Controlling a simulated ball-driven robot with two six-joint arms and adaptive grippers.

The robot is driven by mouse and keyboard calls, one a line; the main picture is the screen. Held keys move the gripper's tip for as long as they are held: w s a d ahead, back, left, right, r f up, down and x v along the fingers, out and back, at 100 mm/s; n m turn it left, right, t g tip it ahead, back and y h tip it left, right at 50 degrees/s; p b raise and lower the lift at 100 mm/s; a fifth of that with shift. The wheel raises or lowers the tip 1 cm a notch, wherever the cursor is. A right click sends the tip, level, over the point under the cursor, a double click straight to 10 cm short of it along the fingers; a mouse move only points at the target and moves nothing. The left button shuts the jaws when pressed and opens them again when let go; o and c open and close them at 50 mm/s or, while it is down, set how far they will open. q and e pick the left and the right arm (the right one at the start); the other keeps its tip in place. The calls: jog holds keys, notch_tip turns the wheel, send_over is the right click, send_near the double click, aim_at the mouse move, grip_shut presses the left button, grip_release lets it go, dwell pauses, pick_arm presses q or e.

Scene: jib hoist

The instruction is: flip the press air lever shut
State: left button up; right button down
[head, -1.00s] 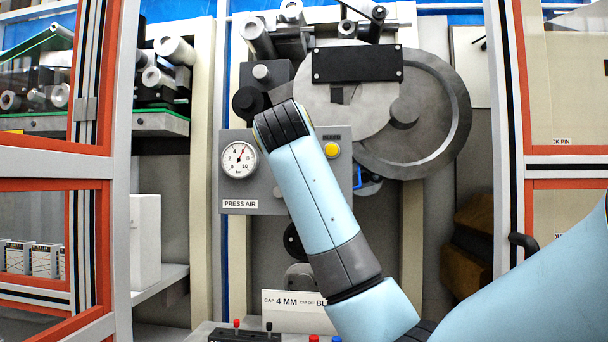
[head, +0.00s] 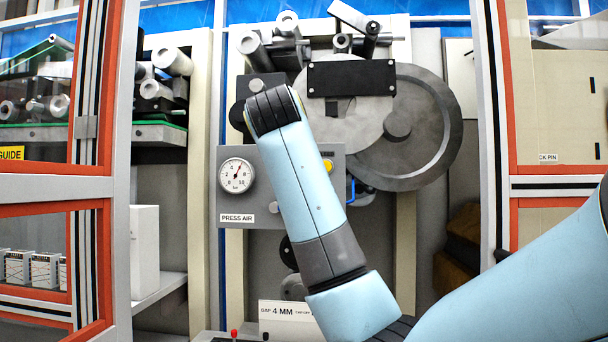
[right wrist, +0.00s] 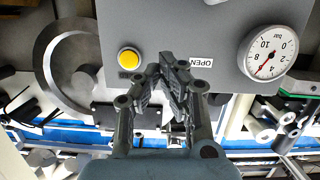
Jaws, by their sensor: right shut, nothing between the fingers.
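The grey PRESS AIR panel (head: 232,202) stands in the middle of the head view, with a round gauge (head: 237,175) and a yellow button (head: 328,166) on it. The right wrist view shows the panel (right wrist: 190,25) upside down, with the gauge (right wrist: 267,53), the yellow button (right wrist: 129,60) and an OPEN label (right wrist: 201,62). My right gripper (right wrist: 167,60) is shut and empty, its tips in front of the panel between button and label. In the head view my right arm hides this gripper and part of the panel. I cannot make out the air lever in either view. My left gripper is out of view.
A large grey wheel (head: 432,130) and a black block (head: 350,77) sit above and right of the panel. Orange-edged cabinet frames stand at left (head: 104,100) and right (head: 512,195). A GAP 4 MM sign (head: 285,318) is below.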

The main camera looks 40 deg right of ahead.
jog(key=b+v, duration=0.1)
jog(key=v, duration=0.5)
jog(key=shift+a+f, duration=0.25)
jog(key=shift+a, duration=0.05)
jog(key=shift+s, duration=0.1)
